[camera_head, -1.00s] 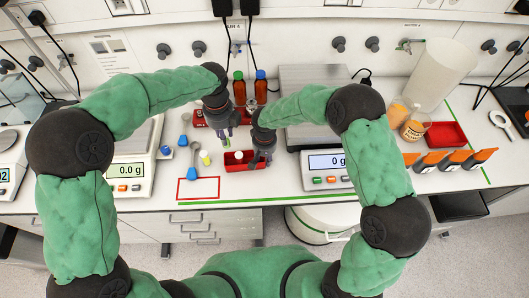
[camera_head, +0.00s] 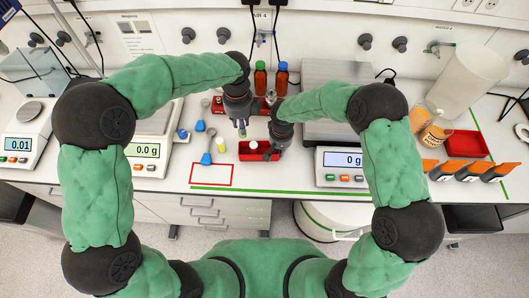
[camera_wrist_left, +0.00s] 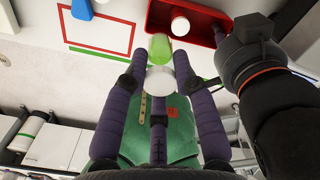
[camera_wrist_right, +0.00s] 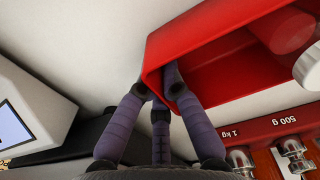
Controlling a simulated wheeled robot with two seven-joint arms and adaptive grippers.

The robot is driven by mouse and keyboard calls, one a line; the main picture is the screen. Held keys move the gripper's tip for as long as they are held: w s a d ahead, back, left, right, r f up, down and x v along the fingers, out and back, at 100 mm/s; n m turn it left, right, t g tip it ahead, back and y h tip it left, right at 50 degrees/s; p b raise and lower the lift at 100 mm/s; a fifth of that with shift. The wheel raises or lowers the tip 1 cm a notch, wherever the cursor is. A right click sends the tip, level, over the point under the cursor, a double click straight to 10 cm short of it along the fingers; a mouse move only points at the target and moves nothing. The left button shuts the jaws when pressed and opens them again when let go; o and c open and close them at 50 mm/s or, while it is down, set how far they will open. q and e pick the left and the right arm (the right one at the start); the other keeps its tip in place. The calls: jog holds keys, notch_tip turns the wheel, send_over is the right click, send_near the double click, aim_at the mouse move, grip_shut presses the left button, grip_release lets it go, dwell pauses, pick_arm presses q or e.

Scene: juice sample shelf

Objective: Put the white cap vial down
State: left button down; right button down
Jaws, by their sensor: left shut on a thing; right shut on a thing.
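My left gripper (camera_head: 242,126) is shut on the white cap vial, whose white cap (camera_wrist_left: 160,80) and yellow-green body (camera_wrist_left: 157,49) show in the left wrist view. The tray's wall (camera_wrist_right: 153,62) between the fingers shows in the right wrist view. Another white-capped vial (camera_head: 253,145) is in the tray; its cap (camera_wrist_left: 180,25) also shows in the left wrist view.
A red outlined rectangle (camera_head: 211,186) is marked on the bench left of the tray. Balances flank the area. Brown bottles (camera_head: 260,77) stand behind.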

pick_arm(q)
jog(key=shift+f+n, duration=0.1)
jog(key=shift+n, duration=0.3)
jog(key=shift+f, duration=0.25)
send_over(244, 142)
jog(key=s, duration=0.3)
jog(key=shift+n, duration=0.3)
jog(key=shift+w+d+f, duration=0.1)
jog(key=shift+f, duration=2.3)
jog(key=shift+w+f, duration=0.1)
jog(key=shift+f, duration=2.3)
jog(key=shift+f, duration=0.6)
jog(key=c, duration=1)
grip_release()
jog(key=shift+r, duration=0.1)
notch_tip(244, 142, up, 13)
jog(key=shift+r, duration=0.1)
